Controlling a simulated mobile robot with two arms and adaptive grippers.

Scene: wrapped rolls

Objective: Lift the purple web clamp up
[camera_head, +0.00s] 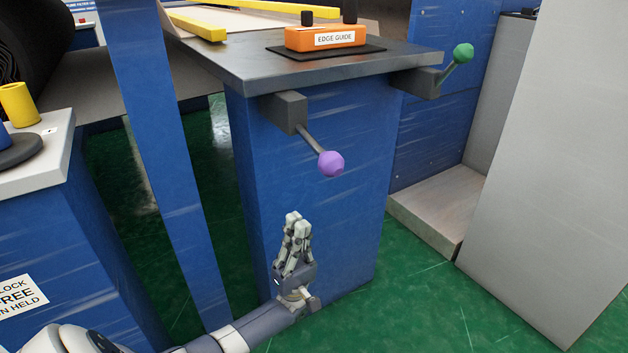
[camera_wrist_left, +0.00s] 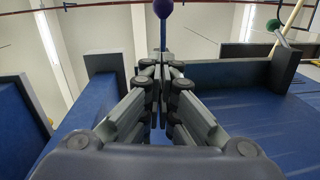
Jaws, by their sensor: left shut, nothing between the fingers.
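The purple web clamp is a lever with a purple ball knob (camera_head: 331,163) on a grey rod. The rod slopes down and to the right from a grey block (camera_head: 285,111) under the edge of the grey tabletop. My left gripper (camera_head: 296,218) is shut and empty, pointing up in front of the blue cabinet. It is below and a little left of the knob, apart from it. In the left wrist view the purple knob (camera_wrist_left: 163,8) shows at the top, beyond the shut fingertips (camera_wrist_left: 162,60). My right gripper is not in view.
A green-knobbed lever (camera_head: 463,54) sticks out to the right of the purple one. An orange edge guide block (camera_head: 326,37) stands on the tabletop (camera_head: 240,66). A blue post (camera_head: 160,150) stands left of the cabinet (camera_head: 330,215). A large grey panel (camera_head: 560,170) fills the right side.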

